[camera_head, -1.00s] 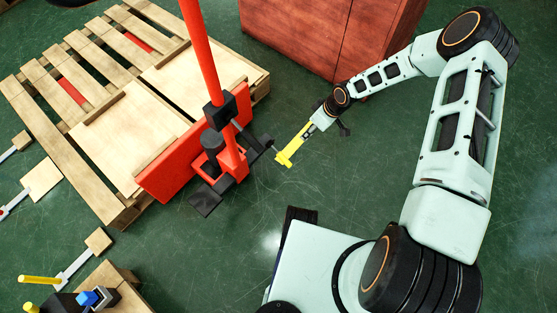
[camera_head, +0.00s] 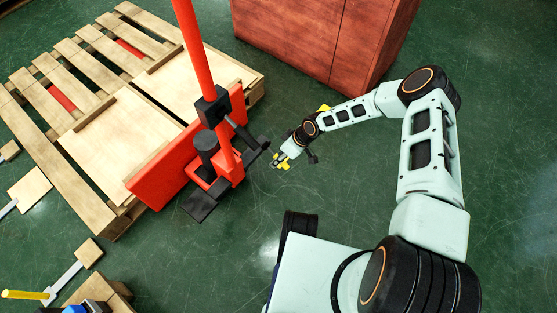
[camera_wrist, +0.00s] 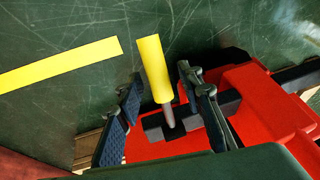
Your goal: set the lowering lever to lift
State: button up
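The lowering lever (camera_wrist: 155,68) shows in the wrist view as a yellow grip on a thin grey rod, joined to a black bar beside the red pallet jack. In the head view the jack (camera_head: 155,180) stands at the pallet's near edge. My gripper (camera_wrist: 160,73) is open, with one black finger on each side of the lever in the picture. I cannot tell how deep the lever sits between them, and no contact shows. In the head view my gripper (camera_head: 280,160) is just right of the jack's black parts, with yellow at its tips.
A yellow floor strip (camera_wrist: 60,66) runs left of the lever. A red-brown cabinet (camera_head: 310,40) stands behind my arm. Wooden blocks (camera_head: 90,250) are at lower left. Green floor is clear in front of the jack.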

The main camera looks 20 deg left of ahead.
jog(key=shift+a+f, duration=0.15)
jog(key=shift+f, duration=0.1)
grip_shut()
dwell(0.3)
